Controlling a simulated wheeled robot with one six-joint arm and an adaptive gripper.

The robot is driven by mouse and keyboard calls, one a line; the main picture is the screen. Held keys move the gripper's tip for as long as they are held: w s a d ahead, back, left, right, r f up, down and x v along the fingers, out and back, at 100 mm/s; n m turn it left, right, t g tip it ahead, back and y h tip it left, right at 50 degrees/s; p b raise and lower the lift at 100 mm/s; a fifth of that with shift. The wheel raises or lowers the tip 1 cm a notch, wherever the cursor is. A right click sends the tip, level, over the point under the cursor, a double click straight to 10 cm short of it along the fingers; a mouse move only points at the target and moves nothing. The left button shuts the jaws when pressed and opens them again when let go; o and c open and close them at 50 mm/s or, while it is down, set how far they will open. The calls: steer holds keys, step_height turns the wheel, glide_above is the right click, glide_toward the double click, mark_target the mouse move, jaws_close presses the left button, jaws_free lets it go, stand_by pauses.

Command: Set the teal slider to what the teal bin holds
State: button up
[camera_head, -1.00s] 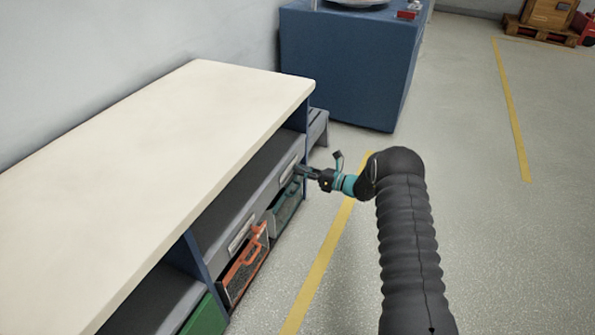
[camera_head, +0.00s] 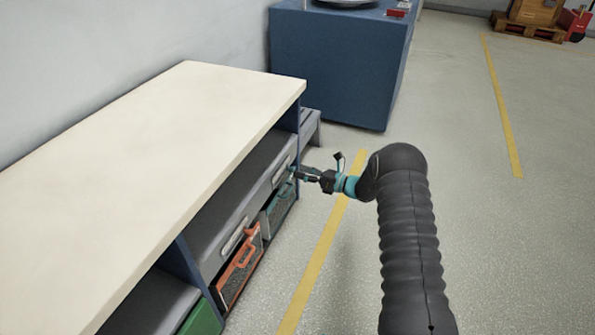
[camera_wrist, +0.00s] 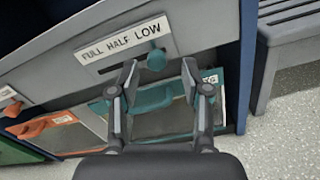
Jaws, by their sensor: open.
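The teal slider (camera_wrist: 156,60) is a round knob on a slot under a white label (camera_wrist: 124,40) reading FULL HALF LOW. The knob sits toward the right, near the LOW end. My gripper (camera_wrist: 160,72) is open, with one finger on each side of the knob, and I cannot tell whether they touch it. The teal bin (camera_wrist: 150,122) is below, behind my fingers, with a teal frame and handle. Its contents cannot be made out. In the head view my gripper (camera_head: 296,175) reaches the shelf front above the teal bin (camera_head: 279,212).
An orange bin (camera_head: 238,268) with its own slider strip stands left of the teal one, and a green bin (camera_head: 203,320) further left. A grey slatted bench (camera_wrist: 288,35) is close on the right. Open floor lies right of the shelf.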

steer(key=v, duration=0.9)
steer(key=shift+d, duration=0.2)
